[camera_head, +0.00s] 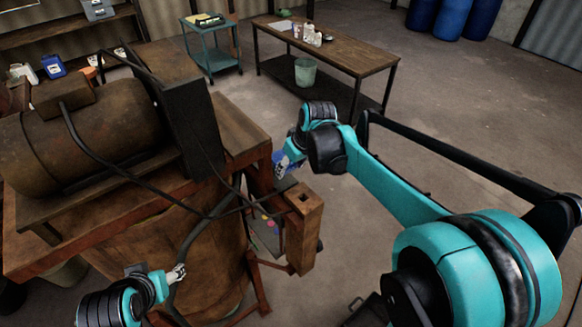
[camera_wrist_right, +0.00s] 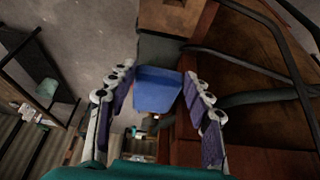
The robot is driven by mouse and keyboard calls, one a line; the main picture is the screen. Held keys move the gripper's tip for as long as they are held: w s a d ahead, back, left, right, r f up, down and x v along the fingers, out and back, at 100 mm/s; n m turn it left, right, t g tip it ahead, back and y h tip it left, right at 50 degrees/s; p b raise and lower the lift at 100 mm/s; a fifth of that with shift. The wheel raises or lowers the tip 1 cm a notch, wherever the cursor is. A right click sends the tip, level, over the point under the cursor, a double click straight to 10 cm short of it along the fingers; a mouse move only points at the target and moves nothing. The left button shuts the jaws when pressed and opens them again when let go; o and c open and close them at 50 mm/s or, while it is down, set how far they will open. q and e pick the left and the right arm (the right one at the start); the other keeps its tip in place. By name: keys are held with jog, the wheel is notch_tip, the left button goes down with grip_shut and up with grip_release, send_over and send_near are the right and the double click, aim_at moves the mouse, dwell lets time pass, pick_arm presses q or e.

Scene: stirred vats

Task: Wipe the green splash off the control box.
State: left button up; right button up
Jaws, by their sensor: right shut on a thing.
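The control box (camera_head: 266,236) is a grey box with small coloured buttons, beside a rusty square post below my right gripper in the head view. In the right wrist view a grey surface (camera_wrist_right: 160,48), which seems to be this box, lies just beyond the fingertips. My right gripper (camera_head: 284,165) is shut on a blue sponge-like block (camera_wrist_right: 157,90), held between both fingers. I cannot tell whether the block touches the box. I cannot make out the green splash for sure. My left gripper (camera_head: 177,274) is low in front of the vat, its fingers too small to read.
A rusty vat (camera_head: 180,250) with a motor drum (camera_head: 85,135) and dark cables (camera_head: 110,172) fills the left. The square post (camera_head: 303,230) stands close to the box. A wooden workbench (camera_head: 345,52) and a teal cart (camera_head: 213,45) stand behind. The floor at right is open.

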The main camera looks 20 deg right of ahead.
jog(key=shift+w, duration=0.1)
jog(key=shift+r, duration=0.15)
notch_tip(320, 180, up, 2)
jog(key=shift+r+p, duration=0.25)
jog(key=shift+p, duration=0.8)
